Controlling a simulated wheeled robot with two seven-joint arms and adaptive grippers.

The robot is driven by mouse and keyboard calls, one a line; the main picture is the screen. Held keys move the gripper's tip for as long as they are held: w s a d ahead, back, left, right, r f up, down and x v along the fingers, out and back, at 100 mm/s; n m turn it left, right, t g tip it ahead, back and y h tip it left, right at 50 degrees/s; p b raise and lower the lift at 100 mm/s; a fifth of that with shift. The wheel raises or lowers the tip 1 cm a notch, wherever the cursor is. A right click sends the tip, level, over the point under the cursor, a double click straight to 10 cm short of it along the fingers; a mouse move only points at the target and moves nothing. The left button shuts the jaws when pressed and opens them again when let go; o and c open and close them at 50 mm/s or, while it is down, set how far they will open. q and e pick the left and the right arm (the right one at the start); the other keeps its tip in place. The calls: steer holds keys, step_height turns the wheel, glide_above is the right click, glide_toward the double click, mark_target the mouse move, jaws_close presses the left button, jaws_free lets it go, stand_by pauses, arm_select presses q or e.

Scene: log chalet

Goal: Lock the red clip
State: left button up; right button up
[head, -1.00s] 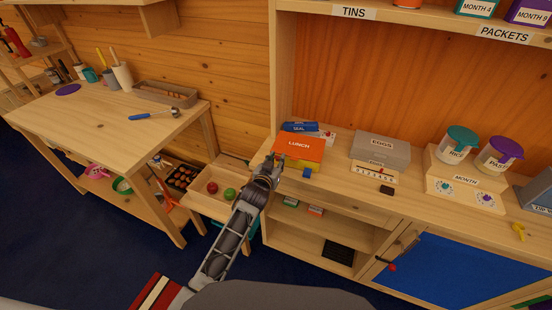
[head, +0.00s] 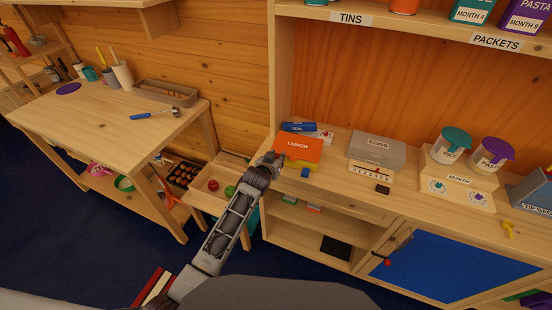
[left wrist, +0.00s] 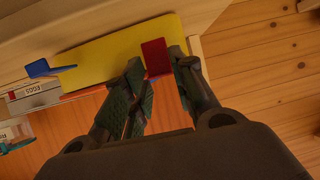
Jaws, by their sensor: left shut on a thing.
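The lunch box (head: 298,147) has an orange lid marked LUNCH and sits on the wooden counter. Its yellow side (left wrist: 110,52) shows in the left wrist view. A blue clip (head: 305,173) sticks out near its front right corner and also shows in the left wrist view (left wrist: 45,68). The red clip (left wrist: 156,57) sticks out from the yellow side, between my left fingertips. In the head view my gripper hides it. My left gripper (head: 271,159) is at the box's left front corner, shut on the red clip. My right gripper is not in view.
A grey EGGS box (head: 376,151) and a number strip (head: 371,172) stand right of the lunch box. Blue packets (head: 299,127) lie behind it. Jars stand farther right.

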arm_select(q)
steer(key=shift+w+r+g, duration=0.1)
steer(key=shift+g, duration=0.2)
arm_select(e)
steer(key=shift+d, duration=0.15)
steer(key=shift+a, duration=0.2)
arm_select(q)
steer(key=o, duration=1)
steer(key=shift+o, duration=0.2)
steer(key=shift+v, duration=0.95)
steer(key=v, duration=1)
steer(key=shift+d, duration=0.15)
